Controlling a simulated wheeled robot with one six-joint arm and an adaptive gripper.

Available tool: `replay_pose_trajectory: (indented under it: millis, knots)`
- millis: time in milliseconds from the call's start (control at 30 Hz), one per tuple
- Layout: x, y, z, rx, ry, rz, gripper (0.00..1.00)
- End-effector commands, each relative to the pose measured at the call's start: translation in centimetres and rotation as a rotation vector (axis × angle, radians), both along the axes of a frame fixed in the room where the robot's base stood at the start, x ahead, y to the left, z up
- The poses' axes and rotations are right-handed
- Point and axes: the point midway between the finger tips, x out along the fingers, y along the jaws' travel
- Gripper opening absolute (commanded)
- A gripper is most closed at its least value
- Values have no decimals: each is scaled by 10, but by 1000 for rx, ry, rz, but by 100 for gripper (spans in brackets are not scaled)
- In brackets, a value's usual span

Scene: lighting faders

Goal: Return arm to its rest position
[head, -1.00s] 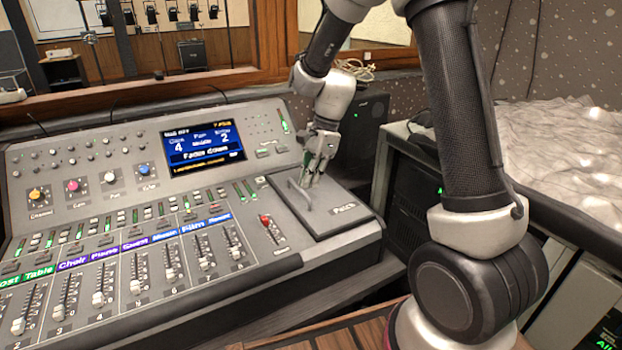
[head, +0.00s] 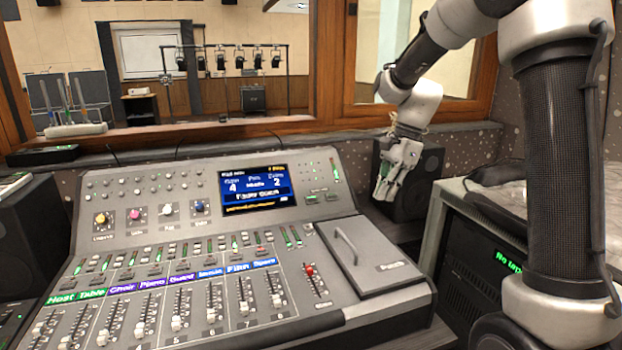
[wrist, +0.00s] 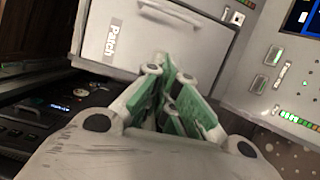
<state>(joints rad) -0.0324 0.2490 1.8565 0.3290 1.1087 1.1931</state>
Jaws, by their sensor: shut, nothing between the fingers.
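My gripper (head: 384,188) is shut and empty. In the head view it hangs in the air at the console's right back corner, in front of a dark speaker (head: 420,185). In the wrist view its green-padded fingers (wrist: 170,75) are together, pointing toward the grey Patch cover (wrist: 150,40). The Patch cover (head: 385,265) lies closed on the right of the lighting console (head: 140,215), with a bar handle (head: 346,245) on it. The gripper is apart from the handle and cover.
The console has a lit blue screen (head: 258,190) and a row of faders, with a red-capped fader (head: 310,270) at the right. A rack unit (head: 485,260) stands right of the console. A wooden window frame (head: 230,140) runs behind.

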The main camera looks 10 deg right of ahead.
Motion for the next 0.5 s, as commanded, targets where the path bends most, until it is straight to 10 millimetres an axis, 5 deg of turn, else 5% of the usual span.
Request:
replay_pose_trajectory:
  millis: [167, 267, 500]
  knots:
    - [-7, -7, -10, -13, -59, 247, 0]
    - [-30, -17, -18, -32, -83, 445, 0]
    - [-103, -45, 7, -105, -211, 892, 0]
